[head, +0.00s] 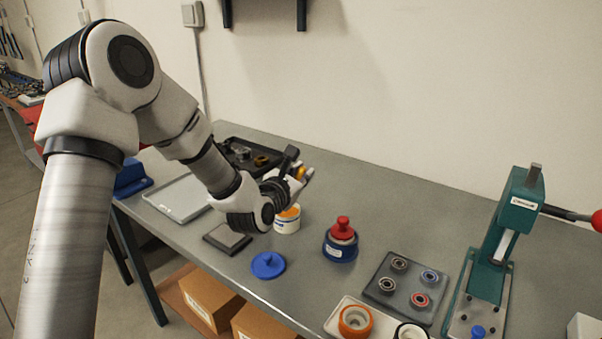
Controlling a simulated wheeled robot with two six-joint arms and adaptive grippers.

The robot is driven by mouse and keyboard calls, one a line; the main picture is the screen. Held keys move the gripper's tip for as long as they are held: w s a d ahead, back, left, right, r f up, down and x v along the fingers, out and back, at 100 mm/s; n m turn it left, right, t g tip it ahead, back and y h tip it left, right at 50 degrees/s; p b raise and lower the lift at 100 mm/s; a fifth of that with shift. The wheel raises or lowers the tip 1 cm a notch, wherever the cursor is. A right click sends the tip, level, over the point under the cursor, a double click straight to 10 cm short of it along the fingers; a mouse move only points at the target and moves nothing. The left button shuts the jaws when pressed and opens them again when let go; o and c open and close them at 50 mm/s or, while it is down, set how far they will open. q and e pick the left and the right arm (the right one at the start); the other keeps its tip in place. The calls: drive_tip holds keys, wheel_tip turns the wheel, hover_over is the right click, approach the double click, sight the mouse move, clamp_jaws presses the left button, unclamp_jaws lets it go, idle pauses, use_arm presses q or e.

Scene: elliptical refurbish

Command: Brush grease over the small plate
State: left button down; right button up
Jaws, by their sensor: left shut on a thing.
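The small plate (227,238), dark with a grey top, lies on the bench left of centre, just below my left wrist. A white grease pot (287,226) with an orange band stands open to its right. Its blue lid (268,265) appears to lie in front, knob up. My left gripper (287,172) is above and behind the pot, turned away from the camera. It is shut on what seems to be the brush, which is mostly hidden by the gripper and wrist. I cannot see bristles or any contact with the plate. My right gripper is not in view.
A grey tray (178,199) and a dark parts tray (232,146) lie behind my left arm. A blue pot with red top (341,240), a bearing tray (385,297) and a green press (502,240) stand to the right. The back right of the bench (420,215) is clear.

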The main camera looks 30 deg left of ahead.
use_arm(q)
drive_tip(key=shift+f+b, duration=0.45)
drive_tip(key=shift+b, duration=0.15)
idle(1.4)
drive_tip(key=shift+r+p, duration=2.15)
drive_tip(key=shift+r, duration=1.45)
